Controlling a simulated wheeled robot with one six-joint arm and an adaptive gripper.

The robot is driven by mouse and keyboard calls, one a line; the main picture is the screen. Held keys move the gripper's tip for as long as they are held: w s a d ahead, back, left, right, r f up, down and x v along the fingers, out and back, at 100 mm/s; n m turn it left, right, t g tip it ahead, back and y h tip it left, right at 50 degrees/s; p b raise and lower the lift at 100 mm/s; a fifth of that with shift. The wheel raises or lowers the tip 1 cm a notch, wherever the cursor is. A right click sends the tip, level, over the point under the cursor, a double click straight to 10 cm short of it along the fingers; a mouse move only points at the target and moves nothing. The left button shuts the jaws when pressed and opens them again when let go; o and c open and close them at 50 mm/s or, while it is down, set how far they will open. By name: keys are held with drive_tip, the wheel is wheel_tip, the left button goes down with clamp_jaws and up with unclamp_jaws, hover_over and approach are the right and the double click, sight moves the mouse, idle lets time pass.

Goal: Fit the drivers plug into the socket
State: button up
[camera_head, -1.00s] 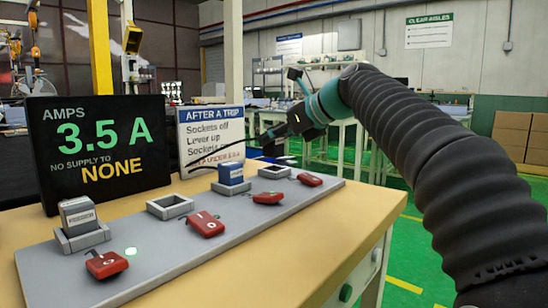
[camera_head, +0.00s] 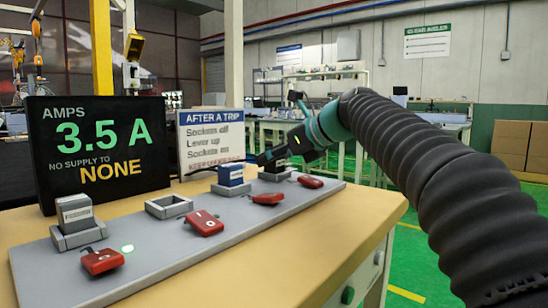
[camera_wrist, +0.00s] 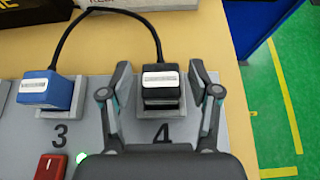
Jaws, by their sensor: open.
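A black plug (camera_wrist: 162,80) with a pale label stands in socket 4 (camera_wrist: 161,137) in the wrist view. How deep it sits cannot be told. A black cable loops from it to the left, behind the blue plug. My gripper (camera_wrist: 163,80) is open, one finger on each side of the black plug, with visible gaps. In the head view my gripper (camera_head: 272,160) is over the far end of the panel. The blue plug (camera_wrist: 48,92) stands in socket 3. A grey plug (camera_head: 75,213) stands in the nearest socket. The plug labels are too small to read.
Socket 2 (camera_head: 169,207) is empty. Red levers, one of them (camera_head: 201,223), line the front of the grey panel (camera_head: 190,250). A green light (camera_head: 127,248) glows by the nearest lever. The screen (camera_head: 98,145) reads 3.5 A, no supply to NONE. A sign (camera_head: 210,145) stands behind.

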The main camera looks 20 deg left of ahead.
drive_tip(key=p+v, duration=0.1)
drive_tip(key=v, duration=1)
drive_tip(key=shift+s+d+r+p, duration=0.1)
drive_tip(key=shift+d+p, duration=0.05)
drive_tip(key=shift+p, duration=0.15)
drive_tip(key=shift+s+d+r, duration=0.1)
drive_tip(key=shift+s+d, duration=0.05)
drive_tip(key=shift+d, duration=0.05)
